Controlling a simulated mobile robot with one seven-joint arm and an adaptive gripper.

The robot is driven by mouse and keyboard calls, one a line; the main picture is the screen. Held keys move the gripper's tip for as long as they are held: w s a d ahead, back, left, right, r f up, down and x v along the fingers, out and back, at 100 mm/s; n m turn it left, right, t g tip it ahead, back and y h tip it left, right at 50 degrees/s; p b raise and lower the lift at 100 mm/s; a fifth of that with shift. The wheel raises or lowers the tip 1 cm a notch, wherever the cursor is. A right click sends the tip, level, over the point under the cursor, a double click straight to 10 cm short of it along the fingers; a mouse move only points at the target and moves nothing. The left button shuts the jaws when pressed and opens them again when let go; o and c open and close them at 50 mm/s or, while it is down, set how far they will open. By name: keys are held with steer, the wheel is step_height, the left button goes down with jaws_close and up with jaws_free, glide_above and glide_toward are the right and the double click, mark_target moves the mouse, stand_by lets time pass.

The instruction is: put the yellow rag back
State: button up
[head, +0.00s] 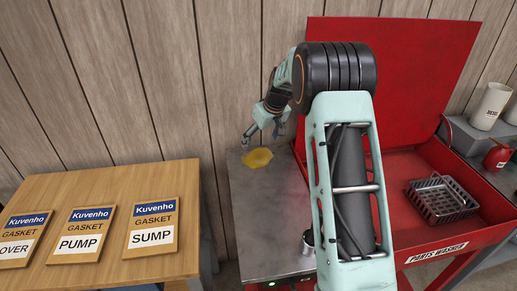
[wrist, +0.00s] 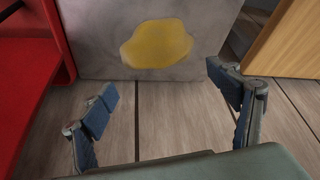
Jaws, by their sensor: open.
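The yellow rag (head: 258,158) lies flat and crumpled on the grey metal bench top (head: 265,215), near its back left corner. In the wrist view the rag (wrist: 157,44) sits beyond the fingers, on the grey surface close to its edge. My gripper (head: 262,136) is open and empty, just above and behind the rag in the head view. Its two blue-padded fingers (wrist: 168,105) are spread wide in the wrist view, with wooden planks between them. No contact with the rag shows.
A red parts washer (head: 400,160) with a raised lid and a black wire basket (head: 442,200) stands right of the bench. A wooden table (head: 105,190) with several gasket packs is at left. A grey shelf at far right holds a white canister (head: 490,106) and a red can (head: 497,157).

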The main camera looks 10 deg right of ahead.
steer(key=v, duration=0.6)
